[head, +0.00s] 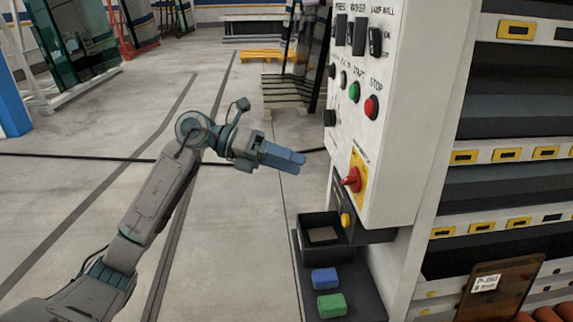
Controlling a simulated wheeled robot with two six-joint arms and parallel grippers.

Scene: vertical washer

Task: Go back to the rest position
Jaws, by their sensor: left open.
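My left arm reaches up from the lower left of the head view. Its gripper (285,158) points right, with blue fingers seen side-on. It is empty and hangs in the air over the floor, left of the washer's control panel (401,90). It touches nothing that I can see. My right gripper is out of the picture.
Below stand a black bin (321,240), a blue block (325,279) and a green block (331,305) on a dark shelf.

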